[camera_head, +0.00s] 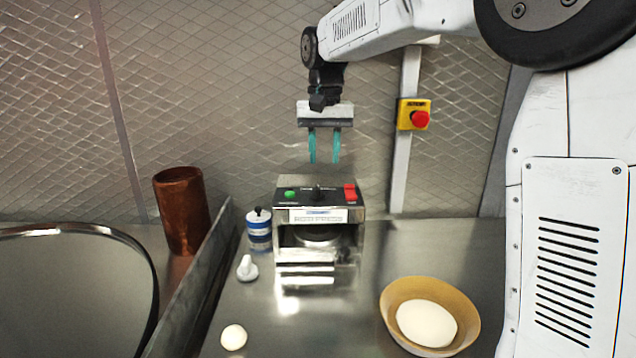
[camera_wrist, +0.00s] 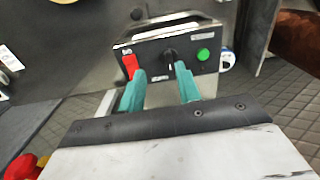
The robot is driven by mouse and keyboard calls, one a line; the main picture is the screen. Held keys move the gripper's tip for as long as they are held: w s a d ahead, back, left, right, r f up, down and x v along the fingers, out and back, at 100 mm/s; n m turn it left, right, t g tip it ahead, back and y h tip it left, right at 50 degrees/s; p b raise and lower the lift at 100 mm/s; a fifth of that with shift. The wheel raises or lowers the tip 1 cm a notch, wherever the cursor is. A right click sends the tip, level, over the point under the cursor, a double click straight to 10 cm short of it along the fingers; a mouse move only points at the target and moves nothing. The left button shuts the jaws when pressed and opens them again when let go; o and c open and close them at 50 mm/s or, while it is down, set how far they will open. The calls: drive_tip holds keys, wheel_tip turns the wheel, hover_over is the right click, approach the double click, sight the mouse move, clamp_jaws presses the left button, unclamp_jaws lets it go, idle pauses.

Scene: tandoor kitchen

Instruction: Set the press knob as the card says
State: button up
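The press (camera_head: 320,240) is a steel box on the counter with a black top panel. On that panel sits the black knob (camera_head: 318,192), between a green button (camera_head: 290,194) and a red switch (camera_head: 350,192). In the wrist view the knob (camera_wrist: 170,56) has a light pointer mark. A white label with text too small to read (camera_head: 318,215) is on the press front; I cannot tell whether it is the card. My gripper (camera_head: 325,160) points down above the panel, its teal fingers apart and empty. The fingers look clear of the knob.
A bowl with dough (camera_head: 391,309) is front right, a dough ball (camera_head: 234,337) front left. A small white object (camera_head: 247,268) and a blue-white can (camera_head: 259,232) stand left of the press. A copper cup (camera_head: 182,210) is farther left. A red emergency button (camera_head: 420,120) is on the wall.

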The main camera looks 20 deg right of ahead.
sight(318, 188)
drive_tip(key=w, duration=0.1)
drive_tip(key=w+f, duration=0.1)
drive_tip(key=shift+w+a, duration=0.15)
drive_tip(key=shift+w, duration=0.2)
drive_tip(key=shift+w+f, duration=0.15)
drive_tip(key=shift+f, duration=0.1)
wheel_tip(318, 188, down, 7)
drive_tip(key=shift+f, duration=0.1)
clamp_jaws()
